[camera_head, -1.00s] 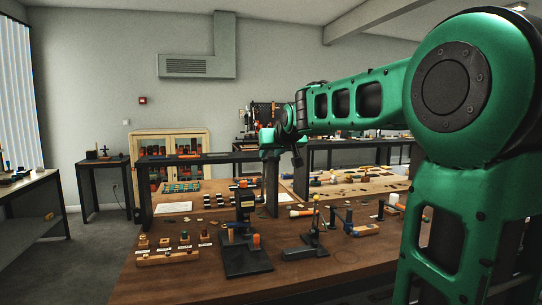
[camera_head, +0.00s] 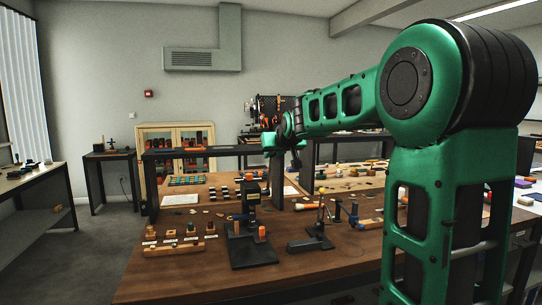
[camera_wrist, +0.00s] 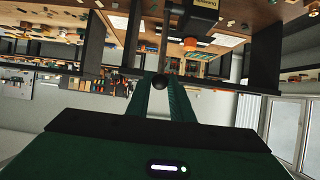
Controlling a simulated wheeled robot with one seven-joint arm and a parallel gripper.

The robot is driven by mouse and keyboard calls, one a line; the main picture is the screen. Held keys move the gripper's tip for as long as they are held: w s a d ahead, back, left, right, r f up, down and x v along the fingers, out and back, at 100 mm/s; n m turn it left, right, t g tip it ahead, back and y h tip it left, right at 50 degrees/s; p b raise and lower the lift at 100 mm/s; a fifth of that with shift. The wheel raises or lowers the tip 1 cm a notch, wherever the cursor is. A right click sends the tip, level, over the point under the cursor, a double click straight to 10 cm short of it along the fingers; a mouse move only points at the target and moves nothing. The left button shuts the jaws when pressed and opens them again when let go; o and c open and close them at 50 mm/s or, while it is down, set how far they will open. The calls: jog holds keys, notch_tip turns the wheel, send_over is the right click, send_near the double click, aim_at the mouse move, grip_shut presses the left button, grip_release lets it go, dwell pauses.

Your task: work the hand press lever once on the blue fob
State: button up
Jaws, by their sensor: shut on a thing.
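The black hand press (camera_head: 250,205) stands on its dark base plate on the wooden bench. My gripper (camera_head: 297,160) is above and to the right of the press in the head view. In the wrist view, the green fingers of my gripper (camera_wrist: 160,90) are closed on a small dark round knob (camera_wrist: 160,81). I cannot make out the blue fob for certain.
A wooden block with small pieces (camera_head: 173,248) lies left of the press. A dark shelf frame (camera_head: 215,150) stands behind. The bench's front strip is mostly clear.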

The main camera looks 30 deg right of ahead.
jog(key=shift+s+a+f, duration=0.25)
jog(key=shift+s+f, duration=0.2)
jog(key=shift+s, duration=0.35)
jog(key=shift+s+a+f, duration=0.25)
jog(key=shift+s+f, duration=0.15)
jog(key=shift+s, duration=0.45)
jog(key=shift+s+a+f, duration=0.25)
jog(key=shift+s+f, duration=0.2)
jog(key=shift+s, duration=0.35)
jog(key=s+f, duration=0.1)
jog(key=f, duration=0.1)
jog(key=s+a+f, duration=0.1)
jog(key=s, duration=0.1)
jog(key=shift+s+f, duration=0.2)
jog(key=shift+f, duration=0.2)
jog(key=w+d+r, duration=0.1)
jog(key=w+r, duration=0.3)
jog(key=w, duration=0.1)
jog(key=shift+d+r, duration=0.2)
jog(key=shift+r, duration=0.2)
